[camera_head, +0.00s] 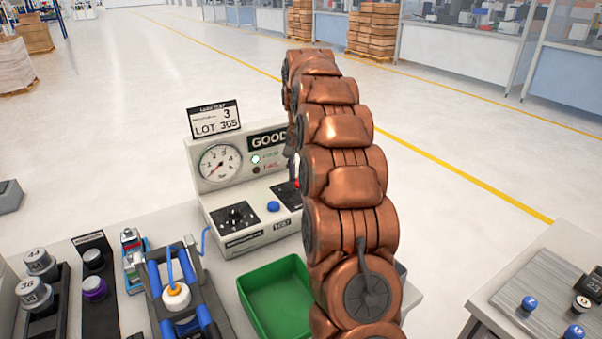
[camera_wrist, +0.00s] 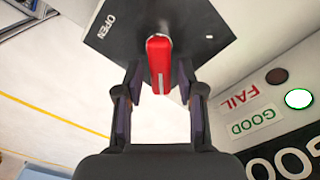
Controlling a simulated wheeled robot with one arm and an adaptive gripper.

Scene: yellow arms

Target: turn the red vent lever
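The red vent lever (camera_wrist: 159,62) is at the top middle of the wrist view, on a dark plate (camera_wrist: 188,22) marked OPEN. My gripper (camera_wrist: 159,80) is open, with one dark finger on each side of the lever's near end. Gaps show between both fingers and the lever, so I see no grip on it. In the head view my copper arm covers the right end of the test box (camera_head: 222,215). Only a sliver of red shows there beside the arm, and my gripper is mostly hidden.
The box carries a gauge (camera_head: 219,165), a black knob (camera_head: 236,215) and a blue button (camera_head: 273,207). The green light (camera_wrist: 298,98) by GOOD is lit. A green bin (camera_head: 275,298) and a blue-armed fixture (camera_head: 190,300) stand in front.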

